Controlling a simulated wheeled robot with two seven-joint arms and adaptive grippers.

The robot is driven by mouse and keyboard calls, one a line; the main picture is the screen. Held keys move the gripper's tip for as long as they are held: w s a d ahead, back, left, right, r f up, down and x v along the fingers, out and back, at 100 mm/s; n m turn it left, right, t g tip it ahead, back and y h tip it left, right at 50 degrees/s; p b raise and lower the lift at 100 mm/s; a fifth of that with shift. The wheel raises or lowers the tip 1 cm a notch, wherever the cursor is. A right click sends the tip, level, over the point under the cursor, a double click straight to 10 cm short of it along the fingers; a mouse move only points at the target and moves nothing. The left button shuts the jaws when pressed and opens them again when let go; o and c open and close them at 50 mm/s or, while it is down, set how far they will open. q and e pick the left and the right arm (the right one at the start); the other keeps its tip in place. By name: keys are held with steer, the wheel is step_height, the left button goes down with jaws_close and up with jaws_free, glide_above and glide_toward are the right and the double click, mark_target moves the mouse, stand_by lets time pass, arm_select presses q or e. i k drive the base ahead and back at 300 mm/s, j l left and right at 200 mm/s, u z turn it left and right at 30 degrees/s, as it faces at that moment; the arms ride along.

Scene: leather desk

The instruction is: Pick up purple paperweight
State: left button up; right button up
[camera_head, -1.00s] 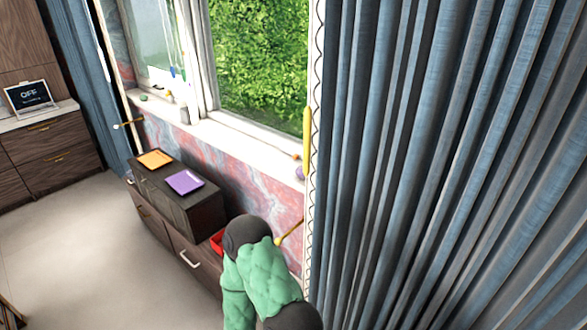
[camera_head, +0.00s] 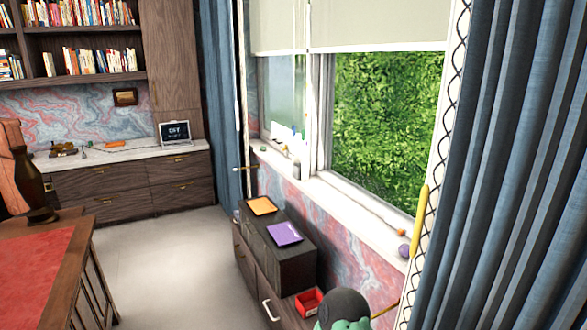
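A small round purple object (camera_head: 404,251), which looks like the paperweight, sits at the right end of the white windowsill (camera_head: 345,210), near the curtain. It is too small to make out in detail. A flat purple square (camera_head: 285,233) lies on top of the dark low cabinet (camera_head: 292,262) below the window. Neither of my grippers is in view, so I cannot see whether they are open or shut.
An orange square (camera_head: 261,206) lies beside the purple one. A red open box (camera_head: 308,302) stands lower down, right of the cabinet. A yellow upright object (camera_head: 419,222) is by the blue curtain (camera_head: 500,180). A desk (camera_head: 40,265) is at left; the floor (camera_head: 165,270) between is clear.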

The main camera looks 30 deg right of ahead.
mark_target(404, 248)
steer(key=z, duration=1.75)
steer(key=i+j, duration=0.15)
steer(key=j, duration=0.2)
steer(key=i+j, duration=0.15)
steer(key=j, duration=0.15)
steer(key=i+z, duration=0.05)
